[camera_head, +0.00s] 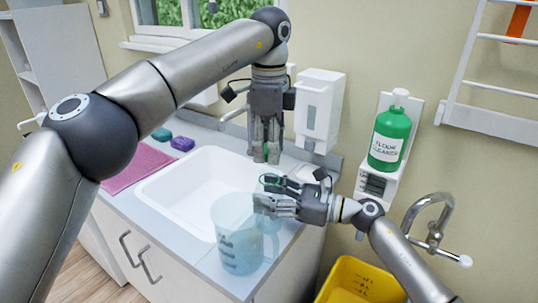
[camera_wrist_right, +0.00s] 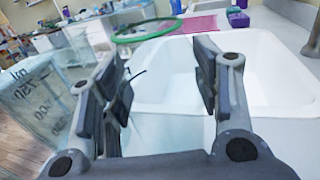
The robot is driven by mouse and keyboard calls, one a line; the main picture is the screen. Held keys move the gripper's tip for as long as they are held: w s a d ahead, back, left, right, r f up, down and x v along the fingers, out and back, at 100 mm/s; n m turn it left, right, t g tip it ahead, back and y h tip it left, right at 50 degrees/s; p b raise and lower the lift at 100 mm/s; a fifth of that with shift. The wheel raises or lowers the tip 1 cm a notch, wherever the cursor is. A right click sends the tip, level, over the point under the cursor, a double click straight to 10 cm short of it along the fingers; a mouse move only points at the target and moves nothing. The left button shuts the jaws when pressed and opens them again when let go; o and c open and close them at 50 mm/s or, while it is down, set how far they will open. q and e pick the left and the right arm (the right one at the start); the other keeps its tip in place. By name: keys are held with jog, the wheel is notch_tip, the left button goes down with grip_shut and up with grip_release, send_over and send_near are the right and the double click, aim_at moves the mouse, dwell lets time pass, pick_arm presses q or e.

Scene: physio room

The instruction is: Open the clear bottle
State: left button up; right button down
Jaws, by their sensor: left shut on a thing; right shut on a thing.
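The clear bottle (camera_head: 270,182) shows only faintly, as a pale greenish see-through shape at the right gripper's fingers. Its outline is hard to make out. My right gripper (camera_head: 268,195) comes in from the right and is shut on it, above the counter's front edge. In the right wrist view its two fingers (camera_wrist_right: 164,70) stand apart with see-through material between them. My left gripper (camera_head: 265,155) points straight down just above the right one and is shut at the bottle's top. Its fingers hide the cap.
A translucent measuring jug (camera_head: 238,240) stands on the counter close below the right gripper. The white sink (camera_head: 190,185) lies behind. A green floor cleaner bottle (camera_head: 390,137) stands on a wall shelf, near a tap (camera_head: 435,215) and a yellow bucket (camera_head: 358,283). A pink cloth (camera_head: 135,165) lies left.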

dwell(0.3)
jog(key=shift+c, duration=2)
grip_release()
jog(key=shift+d, duration=0.1)
